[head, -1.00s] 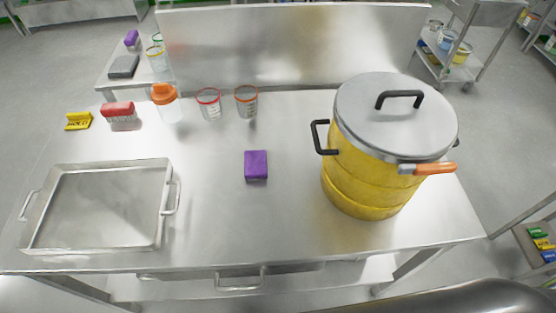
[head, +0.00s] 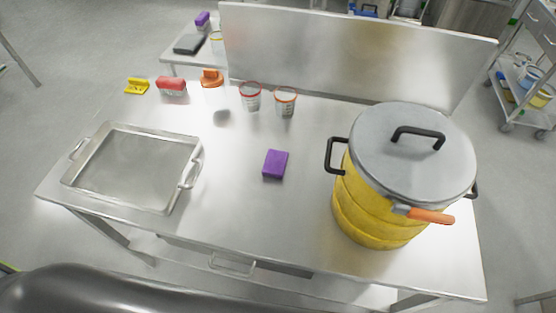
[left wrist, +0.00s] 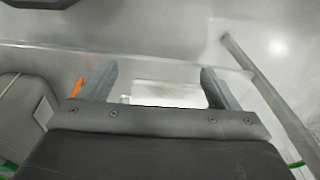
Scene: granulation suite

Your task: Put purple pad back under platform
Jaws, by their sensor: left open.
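A purple pad (head: 275,164) lies flat on the middle of the steel table (head: 240,210), left of a large yellow drum with a grey lid (head: 378,213). A second purple block (head: 202,19) sits on a small table at the back. I cannot tell which thing is the platform. My left gripper (left wrist: 160,85) shows in the left wrist view with its two grey fingers wide apart and nothing between them. Neither gripper shows in the head view. A dark rounded part of my own body fills the lower left there.
A steel tray (head: 135,165) is on the table's left. A yellow sign (head: 137,86), a red-handled brush (head: 171,86), an orange-topped bottle (head: 212,79) and two beakers (head: 285,101) line the back. The table is clear around the pad. A cart (head: 525,95) stands at right.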

